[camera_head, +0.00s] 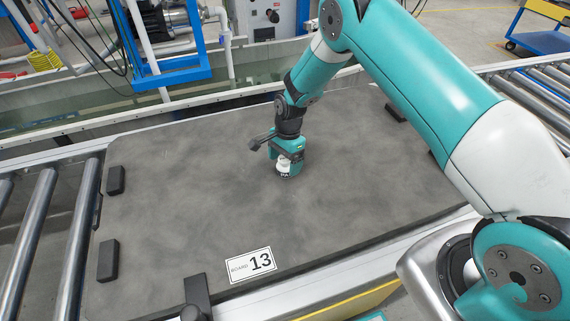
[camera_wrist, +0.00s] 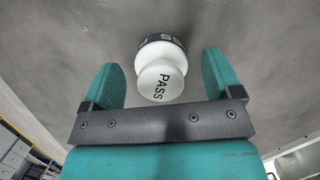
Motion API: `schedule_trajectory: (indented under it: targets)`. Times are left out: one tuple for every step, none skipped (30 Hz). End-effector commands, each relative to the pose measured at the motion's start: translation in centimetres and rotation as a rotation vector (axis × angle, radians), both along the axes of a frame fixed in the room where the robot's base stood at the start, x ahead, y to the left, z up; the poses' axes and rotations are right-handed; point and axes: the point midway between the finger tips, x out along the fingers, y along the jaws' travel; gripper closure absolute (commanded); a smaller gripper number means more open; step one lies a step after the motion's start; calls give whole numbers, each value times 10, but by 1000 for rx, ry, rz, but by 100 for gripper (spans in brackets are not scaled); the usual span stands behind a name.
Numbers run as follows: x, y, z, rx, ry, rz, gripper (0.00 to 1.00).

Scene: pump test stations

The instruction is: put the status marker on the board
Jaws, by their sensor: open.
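The status marker (camera_head: 284,165) is a small white knobbed piece with a dark band at its base, standing upright on the grey board (camera_head: 190,210). In the wrist view the marker (camera_wrist: 161,80) shows "PASS" on its white top and more lettering on its dark band. My gripper (camera_head: 288,160) is low over the board at the marker. In the wrist view my gripper (camera_wrist: 163,85) is open, with one teal finger on each side of the marker and a visible gap to both. The board carries a label reading "BOARD 13" (camera_head: 251,265) at its front edge.
Metal rollers (camera_head: 40,230) lie left of the board, and more rollers (camera_head: 535,95) lie to the right. Dark blocks (camera_head: 108,260) sit along the board's edges. A blue frame (camera_head: 165,55) with pipes stands behind. The board around the marker is clear.

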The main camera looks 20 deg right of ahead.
Motion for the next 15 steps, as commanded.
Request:
schedule_trajectory:
  targets:
    - [2, -2, 10, 0, -3, 0, 15]
    - [3, -2, 16, 0, -3, 0, 15]
    - [4, -4, 25, 1, -4, -1, 15]
    - [5, -5, 32, 1, -4, -1, 15]
    - [5, -6, 39, 1, -4, -1, 15]
    - [6, -7, 48, 1, -3, -1, 15]
    - [7, -8, 54, 1, -3, -1, 15]
    - [8, -9, 61, 1, -3, -1, 15]
    - [9, -10, 69, 1, -3, -1, 15]
    - [10, -10, 74, 1, -3, -1, 15]
    - [10, -11, 79, 1, -2, 0, 15]
    - [11, -12, 85, 1, -2, 0, 15]
    - [11, -12, 89, 0, -1, 0, 15]
    - [11, -13, 92, 0, -1, 0, 15]
    - [12, -13, 96, 0, 0, 0, 15]
